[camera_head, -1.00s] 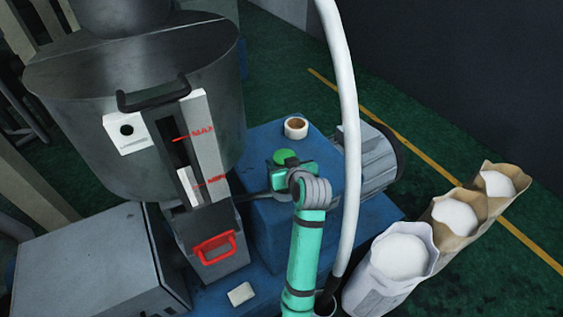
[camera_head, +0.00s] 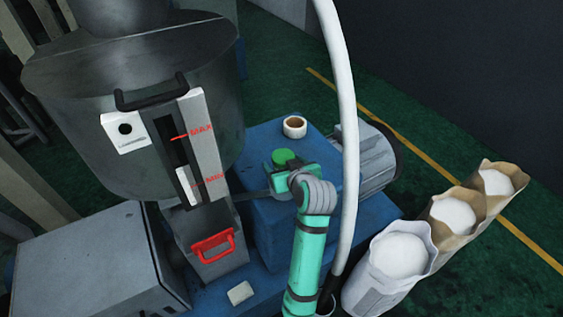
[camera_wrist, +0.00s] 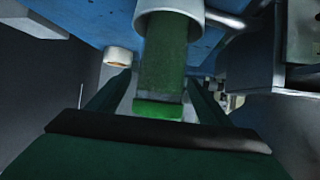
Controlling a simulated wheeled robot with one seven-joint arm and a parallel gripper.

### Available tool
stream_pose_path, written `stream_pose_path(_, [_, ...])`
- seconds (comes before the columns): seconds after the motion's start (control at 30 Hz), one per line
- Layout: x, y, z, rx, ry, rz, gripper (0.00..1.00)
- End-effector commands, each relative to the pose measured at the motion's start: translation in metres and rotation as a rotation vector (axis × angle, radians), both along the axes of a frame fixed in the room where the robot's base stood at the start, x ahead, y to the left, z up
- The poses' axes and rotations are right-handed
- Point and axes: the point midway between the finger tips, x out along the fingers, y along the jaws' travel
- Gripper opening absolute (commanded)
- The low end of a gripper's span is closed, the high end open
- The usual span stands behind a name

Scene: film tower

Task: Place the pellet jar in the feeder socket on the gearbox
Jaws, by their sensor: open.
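The pellet jar (camera_wrist: 163,62) is a green cylinder with a bright green cap (camera_wrist: 158,108). In the wrist view its far end is inside a pale round collar (camera_wrist: 196,18), which looks like the feeder socket; how deep it sits cannot be told. In the head view only its round green top (camera_head: 285,157) shows, above the blue gearbox block (camera_head: 262,222). My gripper (camera_wrist: 160,100) is open, with a dark finger on each side of the jar. It also shows in the head view (camera_head: 287,170), partly hidden by my wrist.
A tape roll (camera_head: 294,126) lies on the blue block, with a grey motor (camera_head: 368,158) to the right. A white hose (camera_head: 348,150) rises just right of my arm. The large grey hopper (camera_head: 175,95) stands left. Open sacks (camera_head: 400,257) stand on the right-hand floor.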

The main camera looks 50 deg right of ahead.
Motion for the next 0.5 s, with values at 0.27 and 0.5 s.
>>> stream_pose_path(0.27, [-0.045,0.023,0.028,-0.001,-0.002,-0.004,0.72])
stream_pose_path(0.5, [-0.068,0.035,0.041,0.0,-0.001,-0.004,0.72])
